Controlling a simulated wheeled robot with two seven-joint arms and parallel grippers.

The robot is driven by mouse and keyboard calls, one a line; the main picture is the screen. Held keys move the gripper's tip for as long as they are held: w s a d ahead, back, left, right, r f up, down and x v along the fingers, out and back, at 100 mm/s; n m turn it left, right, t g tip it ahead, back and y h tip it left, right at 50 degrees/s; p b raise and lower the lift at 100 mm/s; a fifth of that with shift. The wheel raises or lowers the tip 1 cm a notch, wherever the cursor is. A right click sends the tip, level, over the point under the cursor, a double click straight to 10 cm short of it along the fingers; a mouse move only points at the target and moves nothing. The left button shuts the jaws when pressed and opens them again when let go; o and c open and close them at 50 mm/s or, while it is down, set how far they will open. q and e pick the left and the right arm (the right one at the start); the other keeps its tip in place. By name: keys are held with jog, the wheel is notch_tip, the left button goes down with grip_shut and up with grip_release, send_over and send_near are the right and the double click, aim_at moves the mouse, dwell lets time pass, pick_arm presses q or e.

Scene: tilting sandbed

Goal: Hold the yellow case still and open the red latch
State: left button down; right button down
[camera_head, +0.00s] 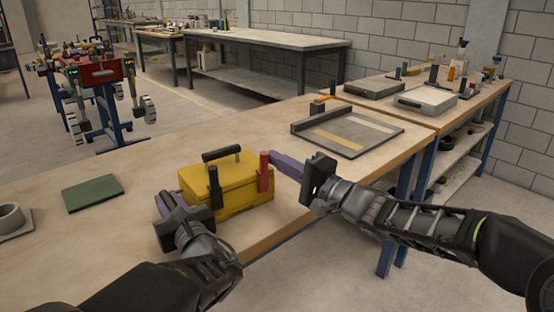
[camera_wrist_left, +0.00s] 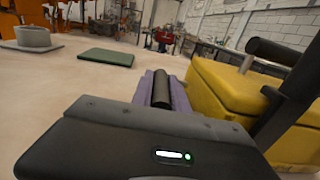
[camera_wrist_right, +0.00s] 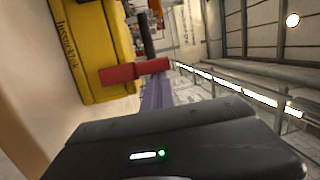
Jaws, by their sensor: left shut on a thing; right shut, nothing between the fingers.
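The yellow case (camera_head: 236,190) stands on the wooden table with its lid closed; it also shows in the left wrist view (camera_wrist_left: 228,88) and right wrist view (camera_wrist_right: 97,40). On its front are a black latch (camera_head: 214,187) and the red latch (camera_head: 264,172), which stands upright. The red latch crosses the right wrist view (camera_wrist_right: 128,72). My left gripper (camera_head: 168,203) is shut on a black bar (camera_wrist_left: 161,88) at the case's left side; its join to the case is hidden. My right gripper (camera_head: 280,165) is shut and empty, its tips beside the red latch; I cannot tell if they touch.
A green pad (camera_head: 93,193) and a grey ring-shaped part (camera_head: 11,220) lie left of the case. A grey flat tray (camera_head: 347,131) lies behind, to the right. The table's front edge runs close to the case. Bare tabletop lies behind the case.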

jog(key=shift+s+d+f+n+t+y, duration=0.15)
jog(key=shift+s+d+f+t+y, duration=0.1)
jog(key=shift+s+d+f+y, duration=0.3)
jog(key=shift+s+d+f+n+t+y, duration=0.25)
jog(key=shift+s+f, duration=0.1)
jog(key=shift+s, duration=0.25)
jog(key=shift+s+d+f+n+t+y, duration=0.1)
jog(key=shift+s+d+f+t+y, duration=0.1)
jog(key=shift+s+d+f+y, duration=0.3)
jog(key=shift+s+a, duration=0.1)
jog(key=shift+a, duration=0.05)
jog(key=shift+r, duration=0.1)
dwell(0.3)
jog(key=s+d+f, duration=0.2)
jog(key=d+f, duration=0.1)
jog(key=d, duration=0.5)
jog(key=shift+d+f, duration=0.25)
jog(key=shift+d, duration=0.15)
